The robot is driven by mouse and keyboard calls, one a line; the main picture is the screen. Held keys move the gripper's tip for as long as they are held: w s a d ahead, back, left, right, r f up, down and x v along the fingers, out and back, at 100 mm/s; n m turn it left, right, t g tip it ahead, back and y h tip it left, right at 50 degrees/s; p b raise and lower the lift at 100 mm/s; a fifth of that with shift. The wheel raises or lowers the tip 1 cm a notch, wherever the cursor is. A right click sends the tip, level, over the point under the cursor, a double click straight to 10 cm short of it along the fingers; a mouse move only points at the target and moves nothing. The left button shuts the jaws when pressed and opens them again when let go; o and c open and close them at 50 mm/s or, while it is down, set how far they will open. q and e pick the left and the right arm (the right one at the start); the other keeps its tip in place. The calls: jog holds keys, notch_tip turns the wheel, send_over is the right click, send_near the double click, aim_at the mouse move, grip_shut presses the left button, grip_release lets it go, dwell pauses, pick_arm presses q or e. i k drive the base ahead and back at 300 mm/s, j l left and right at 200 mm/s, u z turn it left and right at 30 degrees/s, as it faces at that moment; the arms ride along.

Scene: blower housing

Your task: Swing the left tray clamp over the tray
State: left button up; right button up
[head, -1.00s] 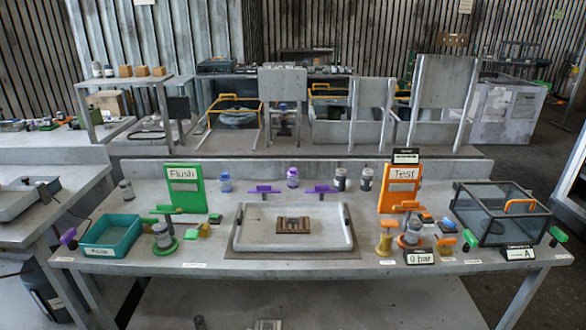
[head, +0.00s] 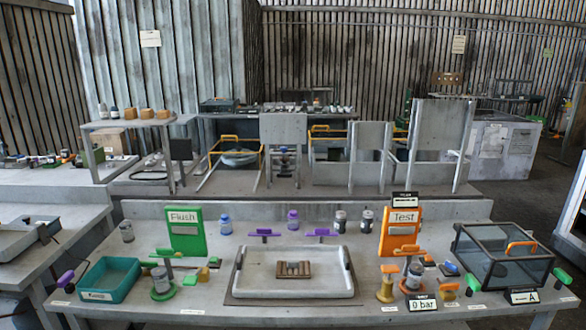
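The grey tray (head: 294,292) lies on a dark mat in the middle of the bench, with a small brown ribbed block (head: 294,270) inside it. The left tray clamp (head: 264,233) is a purple bar on a short post just behind the tray's back rim. It points sideways and is not over the tray. A matching right tray clamp (head: 321,233) stands behind the rim further right. Dark handles show on the tray's left and right rims. Neither of my grippers is in view.
Left of the tray are a green Flush board (head: 186,231) and a teal bin (head: 110,278). Right of it are an orange Test board (head: 400,232), small orange fixtures and a clear-walled box (head: 505,257). Bottles (head: 292,219) stand behind the clamps. The bench in front of the tray is clear.

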aim_at(266, 232)
jog(key=i, duration=0.85)
